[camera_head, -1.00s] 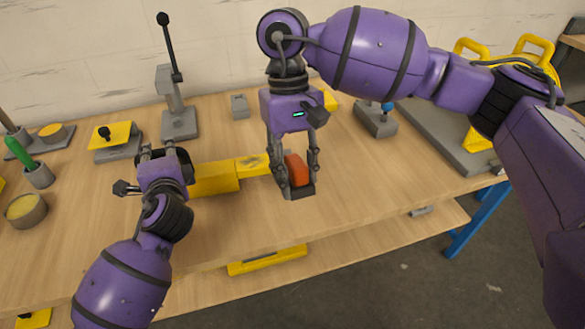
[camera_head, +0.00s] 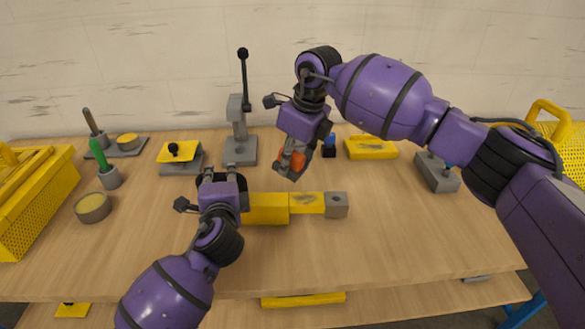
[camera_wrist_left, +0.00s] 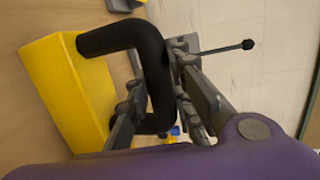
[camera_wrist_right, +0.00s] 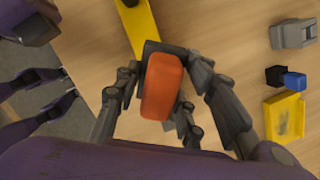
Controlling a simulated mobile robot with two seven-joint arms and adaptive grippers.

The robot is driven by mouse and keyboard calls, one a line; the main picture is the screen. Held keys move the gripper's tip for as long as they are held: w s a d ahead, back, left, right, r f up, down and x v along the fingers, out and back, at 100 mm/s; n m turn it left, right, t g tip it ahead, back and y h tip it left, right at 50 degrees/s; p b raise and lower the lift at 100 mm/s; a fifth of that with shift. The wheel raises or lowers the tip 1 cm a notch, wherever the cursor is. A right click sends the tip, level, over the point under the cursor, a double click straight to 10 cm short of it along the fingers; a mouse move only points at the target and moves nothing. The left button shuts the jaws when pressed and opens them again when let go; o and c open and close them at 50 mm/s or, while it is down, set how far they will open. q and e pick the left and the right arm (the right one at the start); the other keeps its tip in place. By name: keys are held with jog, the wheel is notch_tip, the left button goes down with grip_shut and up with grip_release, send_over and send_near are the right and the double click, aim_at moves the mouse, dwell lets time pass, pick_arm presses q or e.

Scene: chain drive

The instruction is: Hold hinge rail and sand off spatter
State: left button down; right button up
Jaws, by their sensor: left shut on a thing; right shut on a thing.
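The hinge rail (camera_head: 268,209) is a yellow bar lying on the bench, with a thinner section (camera_head: 306,202) carrying a dark, rough patch. A grey block with a hole (camera_head: 336,206) sits at its right end. My left gripper (camera_head: 222,178) is at the rail's left end; the left wrist view shows its fingers shut around a black handle (camera_wrist_left: 158,70) on the yellow bar (camera_wrist_left: 70,95). My right gripper (camera_head: 290,166) is shut on an orange and dark grey sanding block (camera_wrist_right: 162,88). It holds the block tilted, above and behind the rail in the head view, apparently clear of it.
A lever press (camera_head: 240,150) and a yellow-topped stand (camera_head: 178,152) stand behind. A yellow tray (camera_head: 370,148), a small blue-black item (camera_head: 329,147) and a grey block (camera_head: 437,172) are at right. A yellow basket (camera_head: 38,200) and tub (camera_head: 93,207) are left. The front bench is clear.

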jog(key=shift+w+a+r+m, duration=0.1)
jog(key=shift+w+m, duration=0.05)
jog(key=shift+m, duration=0.65)
jog(key=shift+f+t, duration=0.2)
jog(key=shift+t, duration=0.1)
jog(key=shift+f, duration=3.65)
jog(key=shift+d+f, duration=0.25)
jog(key=shift+d, duration=0.5)
jog(key=shift+c, duration=0.6)
jog(key=shift+s+d, duration=0.15)
jog(key=shift+d, duration=1.55)
jog(key=shift+s+d, duration=0.15)
jog(key=shift+d, duration=1.55)
jog(key=a, duration=0.8)
jog(key=shift+w, duration=0.25)
jog(key=shift+a+r, duration=0.15)
jog(key=shift+a, duration=0.05)
jog(key=shift+r, duration=3.95)
